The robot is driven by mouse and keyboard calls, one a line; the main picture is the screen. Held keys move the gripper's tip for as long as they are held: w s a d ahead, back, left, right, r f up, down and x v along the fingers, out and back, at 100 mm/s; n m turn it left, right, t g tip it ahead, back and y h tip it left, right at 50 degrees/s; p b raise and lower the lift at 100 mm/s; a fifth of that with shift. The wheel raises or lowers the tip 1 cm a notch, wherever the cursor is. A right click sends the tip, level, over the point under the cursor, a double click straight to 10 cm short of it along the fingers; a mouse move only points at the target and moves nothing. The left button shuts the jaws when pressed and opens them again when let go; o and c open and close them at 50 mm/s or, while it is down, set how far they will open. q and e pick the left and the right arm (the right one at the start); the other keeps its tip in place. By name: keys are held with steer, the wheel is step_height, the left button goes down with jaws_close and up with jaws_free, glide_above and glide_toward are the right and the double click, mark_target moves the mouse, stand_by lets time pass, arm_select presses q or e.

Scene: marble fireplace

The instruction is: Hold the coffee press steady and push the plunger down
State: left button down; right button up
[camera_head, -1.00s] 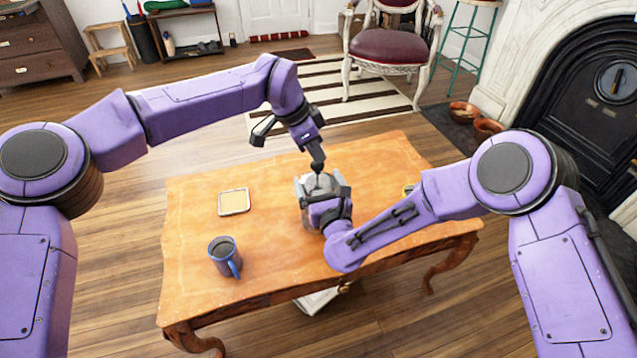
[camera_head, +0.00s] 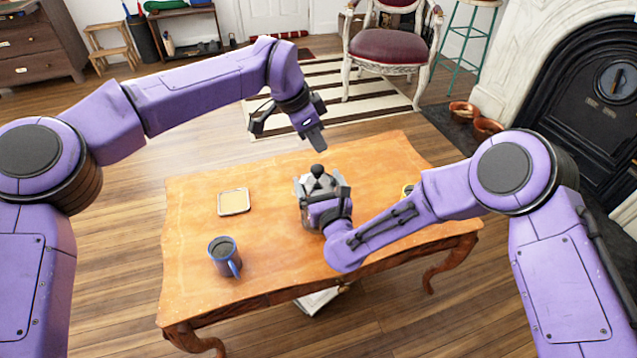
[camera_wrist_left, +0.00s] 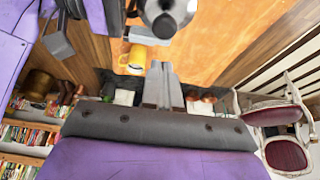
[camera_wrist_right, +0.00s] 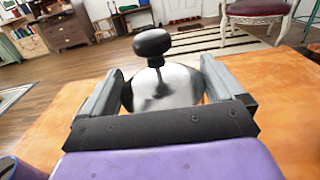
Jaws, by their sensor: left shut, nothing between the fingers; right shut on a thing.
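The coffee press (camera_head: 322,184) stands upright on the wooden table (camera_head: 270,240), a silver dome lid on top. Its black plunger knob (camera_head: 318,170) sits a short way above the lid; a short length of rod shows in the right wrist view (camera_wrist_right: 152,45). My right gripper (camera_head: 322,192) is shut around the press body, one finger on each side. My left gripper (camera_head: 317,142) is shut and empty, in the air above and behind the knob, apart from it. The press shows at the top of the left wrist view (camera_wrist_left: 166,14). Its lower body is mostly hidden by my right gripper.
A blue mug (camera_head: 224,257) of dark liquid stands at the table's front left. A small square tray (camera_head: 234,202) lies behind it. A yellow mug (camera_wrist_left: 133,58) stands to the right of the press, mostly hidden by my right arm in the head view. The back left tabletop is clear.

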arm_select(q)
steer(key=shift+r, duration=0.4)
